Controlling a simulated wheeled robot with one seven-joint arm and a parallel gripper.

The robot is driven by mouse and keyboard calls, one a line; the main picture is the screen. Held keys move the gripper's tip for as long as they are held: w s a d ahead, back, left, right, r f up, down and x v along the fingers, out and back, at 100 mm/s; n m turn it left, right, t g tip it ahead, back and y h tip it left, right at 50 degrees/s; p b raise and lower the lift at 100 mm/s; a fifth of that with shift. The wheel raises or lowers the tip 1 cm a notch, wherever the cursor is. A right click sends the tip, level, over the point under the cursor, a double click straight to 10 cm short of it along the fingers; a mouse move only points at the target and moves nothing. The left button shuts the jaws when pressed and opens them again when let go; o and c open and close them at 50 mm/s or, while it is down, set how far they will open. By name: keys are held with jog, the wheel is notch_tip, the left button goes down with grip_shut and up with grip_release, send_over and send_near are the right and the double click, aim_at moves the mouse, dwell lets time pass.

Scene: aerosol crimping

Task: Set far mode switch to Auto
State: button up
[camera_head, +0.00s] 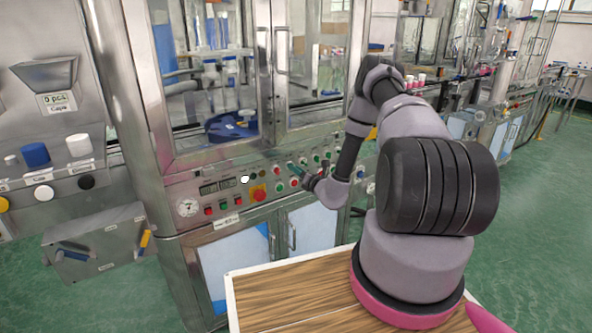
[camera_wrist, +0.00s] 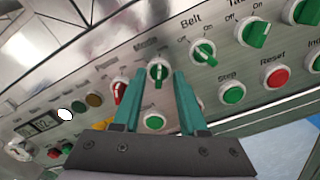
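The mode switch (camera_wrist: 158,72) is a round knob with a green handle under a "Mode" label in the wrist view. Its handle looks roughly upright along the picture; the small position labels beside it are too blurred to read. My gripper (camera_wrist: 159,76) is open, with one green finger on each side of this switch. I cannot tell whether the fingers touch the knob. In the head view my gripper (camera_head: 297,169) is at the front control panel (camera_head: 224,185) of the glass-doored machine, and my arm hides some of the controls.
A red switch (camera_wrist: 117,90) sits close left of the left finger. The green Belt switch (camera_wrist: 204,54) is close to the right.

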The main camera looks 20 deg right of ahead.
jog(key=shift+r, duration=0.1)
jog(key=v, duration=1)
jog(key=shift+s, duration=0.35)
jog(key=shift+d, duration=0.1)
